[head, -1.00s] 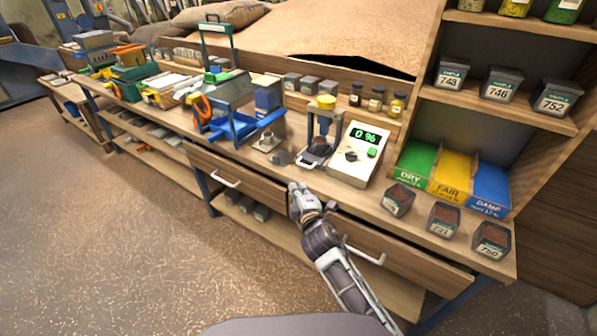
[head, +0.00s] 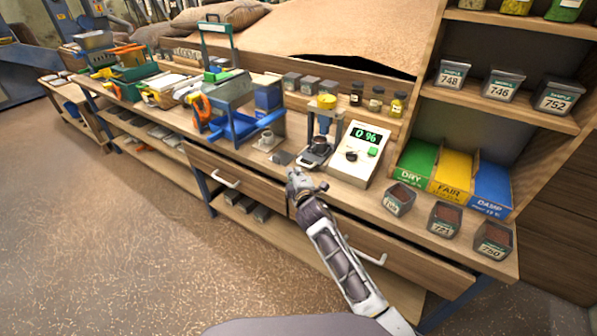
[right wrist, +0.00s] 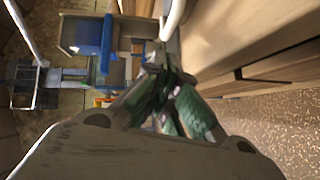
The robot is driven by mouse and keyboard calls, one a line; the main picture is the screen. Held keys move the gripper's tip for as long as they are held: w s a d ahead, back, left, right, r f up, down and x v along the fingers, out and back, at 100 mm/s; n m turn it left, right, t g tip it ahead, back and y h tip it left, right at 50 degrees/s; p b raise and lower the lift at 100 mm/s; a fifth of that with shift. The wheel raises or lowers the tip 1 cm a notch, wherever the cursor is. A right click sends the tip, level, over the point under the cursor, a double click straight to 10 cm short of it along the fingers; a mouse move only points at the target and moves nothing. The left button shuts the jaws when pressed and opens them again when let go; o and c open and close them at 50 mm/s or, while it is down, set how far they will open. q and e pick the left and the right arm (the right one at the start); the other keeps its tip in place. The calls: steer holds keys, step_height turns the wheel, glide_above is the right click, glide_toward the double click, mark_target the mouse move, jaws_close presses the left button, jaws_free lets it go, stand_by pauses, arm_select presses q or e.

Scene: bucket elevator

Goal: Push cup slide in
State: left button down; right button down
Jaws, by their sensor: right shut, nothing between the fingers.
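The press (head: 323,118) with a yellow knob stands on the bench beside the meter (head: 356,150), which reads 0 %. At its foot a small slide with a dark round cup (head: 317,148) sticks out toward the bench's front edge. How far in the slide sits is hard to tell. My right gripper (head: 293,174) is shut and empty at the bench's front edge, a little below and left of the slide, apparently apart from it. In the right wrist view its green-padded fingers (right wrist: 170,95) are blurred and close together. My left gripper is not in view.
A metal cup on a small plate (head: 268,143) and a flat grey piece (head: 281,158) lie left of the press. A blue-framed device (head: 232,120) stands farther left. Sample cups (head: 443,218) line the right front edge. Drawer handles (head: 362,252) jut out below.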

mark_target(304, 165)
steer(key=shift+w+d+f, duration=0.15)
steer(key=shift+w+d, duration=0.25)
steer(key=shift+w, duration=0.15)
steer(key=shift+w+d+f, duration=0.15)
steer(key=shift+w+d, duration=0.25)
steer(key=shift+w, duration=0.1)
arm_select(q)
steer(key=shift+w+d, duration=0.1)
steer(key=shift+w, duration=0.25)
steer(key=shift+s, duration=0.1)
arm_select(e)
steer(key=shift+w, duration=0.1)
steer(key=shift+w+d, duration=1.05)
steer(key=shift+w, duration=0.3)
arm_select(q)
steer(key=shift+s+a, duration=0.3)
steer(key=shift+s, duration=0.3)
arm_select(e)
steer(key=shift+w+d+r, duration=0.1)
steer(key=shift+w+d, duration=0.1)
arm_select(q)
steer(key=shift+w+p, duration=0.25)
steer(key=shift+p, duration=0.05)
arm_select(e)
steer(key=shift+d, duration=0.1)
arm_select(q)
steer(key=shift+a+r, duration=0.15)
